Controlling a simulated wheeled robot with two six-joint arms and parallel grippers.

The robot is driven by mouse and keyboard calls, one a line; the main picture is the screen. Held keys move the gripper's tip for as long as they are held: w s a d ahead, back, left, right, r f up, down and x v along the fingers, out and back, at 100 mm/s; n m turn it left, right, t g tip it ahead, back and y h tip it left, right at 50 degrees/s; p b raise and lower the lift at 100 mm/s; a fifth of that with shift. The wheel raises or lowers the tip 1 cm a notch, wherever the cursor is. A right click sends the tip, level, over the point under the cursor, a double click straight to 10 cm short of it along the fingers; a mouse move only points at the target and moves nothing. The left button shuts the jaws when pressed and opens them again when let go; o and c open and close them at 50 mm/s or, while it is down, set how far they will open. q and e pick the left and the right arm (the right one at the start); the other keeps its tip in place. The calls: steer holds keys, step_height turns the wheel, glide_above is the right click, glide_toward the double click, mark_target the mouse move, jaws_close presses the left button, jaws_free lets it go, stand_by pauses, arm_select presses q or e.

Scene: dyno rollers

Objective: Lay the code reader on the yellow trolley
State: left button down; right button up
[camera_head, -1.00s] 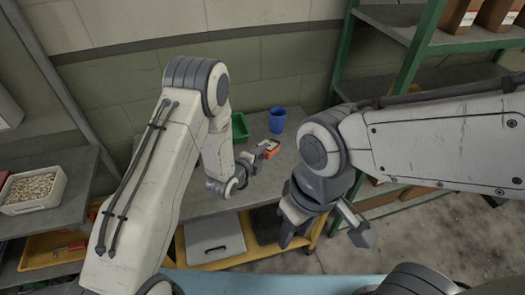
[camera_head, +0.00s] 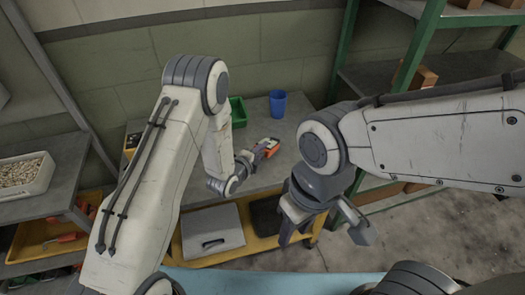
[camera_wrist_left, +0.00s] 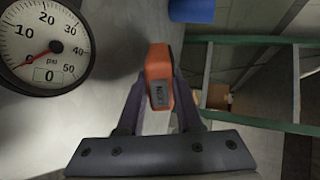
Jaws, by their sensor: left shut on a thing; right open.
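My right gripper (camera_head: 325,232) is open and empty, in front of the trolley's right side.
A round pressure gauge (camera_wrist_left: 45,45) shows in the left wrist view. Green-framed shelving (camera_head: 418,50) stands at right.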

arm_select(q)
steer(key=c, duration=0.5)
jaws_free()
